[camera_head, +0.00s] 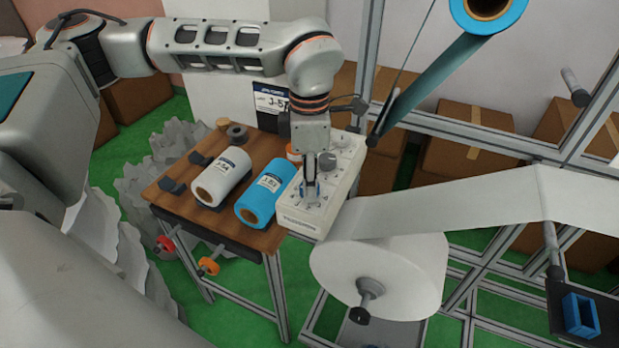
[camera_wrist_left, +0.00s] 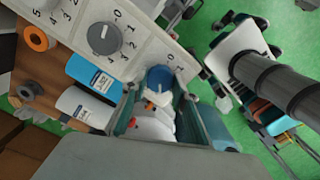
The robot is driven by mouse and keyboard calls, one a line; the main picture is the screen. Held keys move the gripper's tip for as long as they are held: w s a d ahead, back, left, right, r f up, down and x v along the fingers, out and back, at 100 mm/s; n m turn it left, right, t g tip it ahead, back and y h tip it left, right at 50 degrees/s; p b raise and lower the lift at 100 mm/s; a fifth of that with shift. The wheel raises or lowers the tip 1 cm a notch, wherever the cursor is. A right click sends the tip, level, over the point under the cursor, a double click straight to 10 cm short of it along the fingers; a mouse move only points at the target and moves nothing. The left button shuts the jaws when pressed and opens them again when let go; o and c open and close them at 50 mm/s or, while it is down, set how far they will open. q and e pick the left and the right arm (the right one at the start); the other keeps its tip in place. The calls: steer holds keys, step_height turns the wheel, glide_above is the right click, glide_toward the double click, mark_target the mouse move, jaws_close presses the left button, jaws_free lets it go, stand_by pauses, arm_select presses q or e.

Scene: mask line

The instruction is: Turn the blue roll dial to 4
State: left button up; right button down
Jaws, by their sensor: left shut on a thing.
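The white control box (camera_head: 300,220) stands at the right end of the wooden table and carries several dials. My left gripper (camera_head: 311,187) points down and is shut on the blue dial, with a finger on either side. A grey dial (camera_wrist_left: 104,38) sits beside it, and another grey dial is farther along. My right gripper is not in view.
A blue roll (camera_head: 262,200) and a white roll (camera_head: 219,178) lie on the wooden table (camera_head: 190,205), left of the box. A large white paper roll (camera_head: 370,260) and its web lie close to the right. Metal frame bars stand behind.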

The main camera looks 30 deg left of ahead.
arm_select(q)
steer(key=shift+m, duration=0.4)
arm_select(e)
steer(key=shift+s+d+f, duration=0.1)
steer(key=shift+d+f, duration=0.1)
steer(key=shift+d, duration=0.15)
arm_select(q)
steer(key=shift+m, duration=0.3)
steer(key=o, duration=1.1)
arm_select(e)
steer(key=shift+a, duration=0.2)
arm_select(q)
steer(key=shift+r, duration=0.1)
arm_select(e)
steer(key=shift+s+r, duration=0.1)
arm_select(q)
step_height(320, 180, up, 12)
